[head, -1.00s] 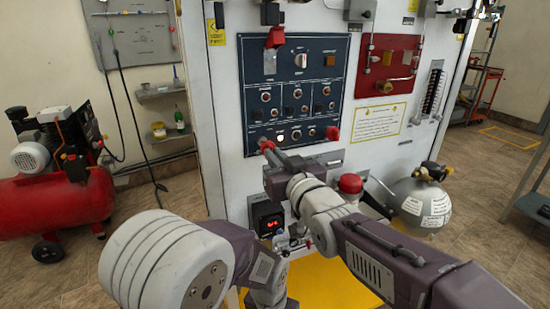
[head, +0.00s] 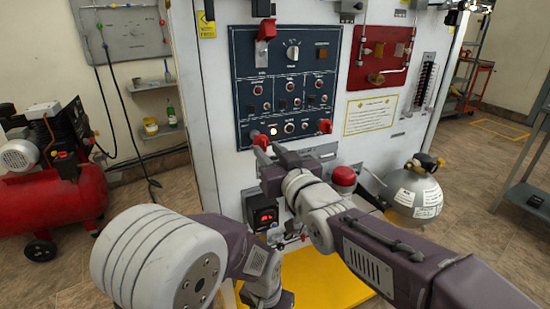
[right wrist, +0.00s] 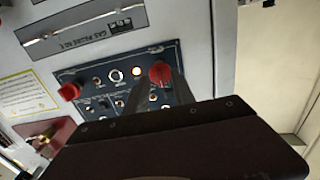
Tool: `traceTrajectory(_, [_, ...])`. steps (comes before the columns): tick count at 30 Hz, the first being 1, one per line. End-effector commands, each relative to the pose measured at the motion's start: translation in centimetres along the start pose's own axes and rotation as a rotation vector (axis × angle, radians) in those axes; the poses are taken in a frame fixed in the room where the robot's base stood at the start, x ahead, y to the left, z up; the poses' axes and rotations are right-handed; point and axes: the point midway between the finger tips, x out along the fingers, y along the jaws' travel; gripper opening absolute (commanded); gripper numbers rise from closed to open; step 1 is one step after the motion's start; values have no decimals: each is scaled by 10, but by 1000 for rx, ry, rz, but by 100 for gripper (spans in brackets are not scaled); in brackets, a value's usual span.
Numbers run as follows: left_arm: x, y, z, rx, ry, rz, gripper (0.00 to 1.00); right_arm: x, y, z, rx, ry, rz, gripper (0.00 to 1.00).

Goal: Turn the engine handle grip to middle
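The dark blue control panel (head: 284,60) stands ahead, with red grips at its lower left (head: 260,141) and lower right (head: 325,126). The labels are too small to read. My right gripper (head: 263,138) is at the lower left red grip. In the right wrist view, upside down, this red grip (right wrist: 161,74) shows between the tips of the fingers of my right gripper (right wrist: 159,88). The fingers stand apart on either side of it; whether they press on it I cannot tell.
A red lever (head: 267,28) and a white selector knob (head: 292,51) are higher on the panel. A lit white button (head: 273,131) is beside the gripped corner. A red-topped button (head: 344,177) and a grey sphere (head: 413,195) stand right of my right arm.

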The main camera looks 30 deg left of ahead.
Motion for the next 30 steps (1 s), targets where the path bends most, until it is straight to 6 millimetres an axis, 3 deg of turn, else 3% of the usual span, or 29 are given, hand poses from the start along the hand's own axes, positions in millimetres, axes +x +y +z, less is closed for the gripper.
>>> traceTrajectory(7, [-7, 0, -1, 0, 0, 0, 56, -52, 0, -3, 0, 1, 1, 31])
traceTrajectory(12, [-10, 0, -1, 0, 0, 0, 56, -76, 0, -1, 0, 1, 1, 31])
traceTrajectory(27, [-10, 0, -1, 0, 0, 0, 56, -81, 0, 0, 0, 0, 1, 31])
traceTrajectory(30, [-10, 0, -1, 0, 0, 0, 56, -81, 16, 0, 0, -1, 33, 31])
